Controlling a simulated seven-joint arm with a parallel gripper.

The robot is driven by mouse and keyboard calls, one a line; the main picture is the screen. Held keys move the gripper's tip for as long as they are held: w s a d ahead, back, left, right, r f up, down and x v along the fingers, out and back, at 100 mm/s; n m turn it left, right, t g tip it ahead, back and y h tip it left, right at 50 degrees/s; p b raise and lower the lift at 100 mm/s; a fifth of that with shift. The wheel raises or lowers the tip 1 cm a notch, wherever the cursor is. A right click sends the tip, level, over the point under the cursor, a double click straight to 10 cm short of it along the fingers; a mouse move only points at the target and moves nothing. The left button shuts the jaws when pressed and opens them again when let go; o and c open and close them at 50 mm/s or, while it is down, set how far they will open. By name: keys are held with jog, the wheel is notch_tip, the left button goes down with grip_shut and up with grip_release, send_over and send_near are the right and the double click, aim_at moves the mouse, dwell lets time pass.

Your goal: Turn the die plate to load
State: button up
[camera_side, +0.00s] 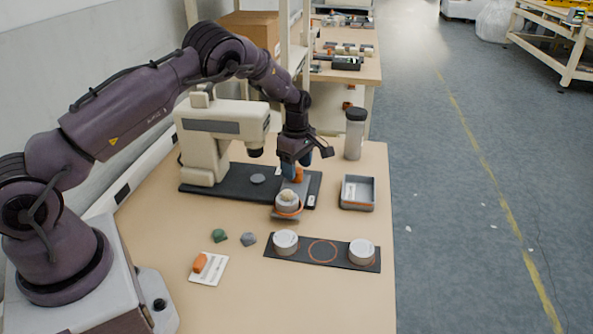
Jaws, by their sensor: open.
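The press (215,135) is a cream machine with an overhanging head on a black base (235,186). The die plate (294,187) appears as a grey plate at the base's right part, reaching past its front edge. A round cup (288,204) with an orange band and pale, lumpy contents sits at its front end. An orange piece (298,174), perhaps a handle, stands at its back. My gripper (302,166) is open and points down right at the orange piece. The fingers partly hide it, and I cannot tell whether they touch it.
A black mat (322,262) in front holds two white round pots (286,242) (361,251), with an empty orange ring between. A grey tray (357,205) and a lidded bottle (354,134) stand right. Green and grey lumps (219,236) (249,239) and a card with an orange item (208,269) lie front left.

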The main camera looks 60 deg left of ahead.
notch_tip(320, 180, up, 11)
dwell(0.3)
jog(key=s+d+r+m+t, duration=0.1)
jog(key=s+d+r+m, duration=0.25)
jog(key=r, duration=0.25)
jog(key=s+d+r+m+t+h, duration=0.1)
jog(key=s+d+r+m, duration=0.1)
jog(key=s+r+m, duration=0.3)
jog(key=s+d+r+m+t, duration=0.1)
jog(key=s+d+r, duration=0.2)
jog(key=r, duration=0.4)
jog(key=s+d+m+t, duration=0.1)
jog(key=s+d+m, duration=0.1)
jog(key=s+m, duration=0.2)
jog(key=s+d+m, duration=0.2)
jog(key=s+m, duration=0.2)
jog(key=s, duration=0.4)
jog(key=s+d+m+t+y, duration=0.1)
jog(key=s+d+m, duration=0.1)
jog(key=s+m, duration=0.2)
jog(key=s, duration=0.2)
jog(key=shift+s+d+r+t, duration=0.3)
jog(key=shift+s+d+r, duration=0.05)
jog(key=shift+s, duration=0.05)
